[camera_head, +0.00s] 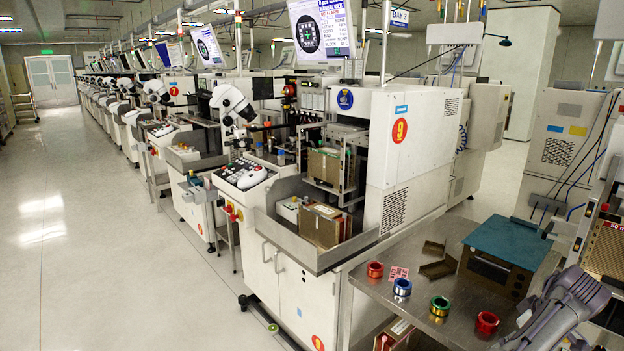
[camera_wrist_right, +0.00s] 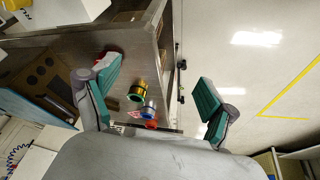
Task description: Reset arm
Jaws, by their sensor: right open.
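My right gripper (camera_head: 560,308) is at the lower right of the head view, above the right end of the steel table. In the right wrist view its two teal-padded fingers (camera_wrist_right: 157,78) are spread wide with nothing between them. Wire spools stand in a row on the table: a red one (camera_head: 375,270), a blue one (camera_head: 402,287), a green one (camera_head: 440,307) and another red one (camera_head: 487,322) closest to the gripper. Spools also show beyond the fingers in the wrist view, including the green one (camera_wrist_right: 138,91). My left gripper is not in view.
The steel table (camera_head: 390,306) also holds a brown box with a teal top (camera_head: 505,257), small brown trays (camera_head: 437,264) and a red-white label (camera_head: 398,272). Machine number 9 (camera_head: 415,140) stands behind. The aisle floor (camera_head: 110,250) on the left is clear.

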